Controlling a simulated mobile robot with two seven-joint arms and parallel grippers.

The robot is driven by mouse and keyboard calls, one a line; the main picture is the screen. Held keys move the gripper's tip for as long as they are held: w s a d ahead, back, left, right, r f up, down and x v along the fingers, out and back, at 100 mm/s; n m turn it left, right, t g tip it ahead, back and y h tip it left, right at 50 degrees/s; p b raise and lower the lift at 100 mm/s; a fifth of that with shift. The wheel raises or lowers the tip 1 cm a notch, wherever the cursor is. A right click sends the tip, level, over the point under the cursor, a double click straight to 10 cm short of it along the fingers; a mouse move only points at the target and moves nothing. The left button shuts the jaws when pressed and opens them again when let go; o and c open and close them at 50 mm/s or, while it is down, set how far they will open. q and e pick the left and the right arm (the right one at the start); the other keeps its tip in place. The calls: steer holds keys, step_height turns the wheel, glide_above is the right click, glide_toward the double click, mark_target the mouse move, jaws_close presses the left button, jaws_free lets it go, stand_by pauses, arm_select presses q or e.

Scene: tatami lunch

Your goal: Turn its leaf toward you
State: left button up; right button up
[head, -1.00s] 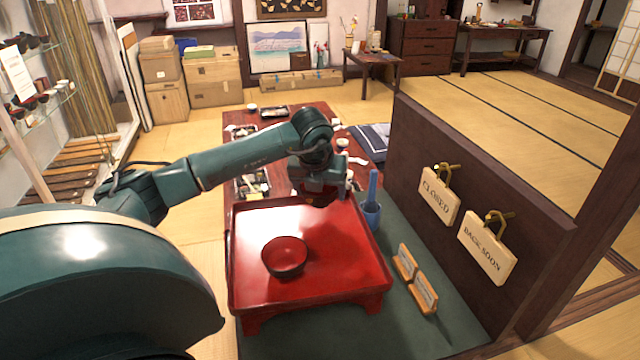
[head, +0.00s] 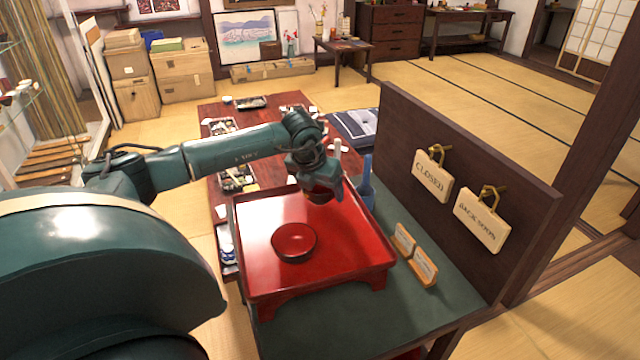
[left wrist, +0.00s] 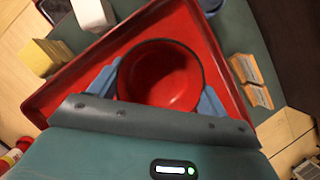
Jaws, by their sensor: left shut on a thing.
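My left gripper (head: 319,188) is over the far right part of the red tray (head: 345,284). It is shut on a dark-rimmed red bowl (head: 322,197), which is partly hidden under the hand. In the left wrist view the held bowl (left wrist: 160,76) looks empty and red inside, with a blue finger on each side. I see no leaf on either bowl. My right gripper is not in view.
A blue holder (head: 366,187) stands just beyond the tray's right side. Small wooden signs (head: 415,256) stand right of the tray. A dark partition with a CLOSED plate (head: 433,176) borders the right. The tray's front right is bare.

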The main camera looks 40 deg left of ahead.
arm_select(q)
steer(key=shift+f+m+h, duration=0.1)
steer(key=shift+m+h, duration=0.3)
steer(key=shift+m, duration=0.3)
steer(key=shift+m+h+b, duration=0.4)
steer(key=shift+m+b, duration=0.15)
steer(key=shift+m, duration=0.55)
steer(key=shift+f+b, duration=0.4)
steer(key=shift+f, duration=0.25)
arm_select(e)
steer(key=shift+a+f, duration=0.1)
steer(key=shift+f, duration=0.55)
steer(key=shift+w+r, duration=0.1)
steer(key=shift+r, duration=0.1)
arm_select(q)
steer(key=shift+f+b, duration=0.25)
steer(key=shift+b, duration=0.05)
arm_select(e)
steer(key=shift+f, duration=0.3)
arm_select(q)
steer(key=o, duration=1)
steer(key=shift+o, duration=0.2)
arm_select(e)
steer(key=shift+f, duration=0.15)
arm_select(q)
steer(key=shift+r, duration=0.1)
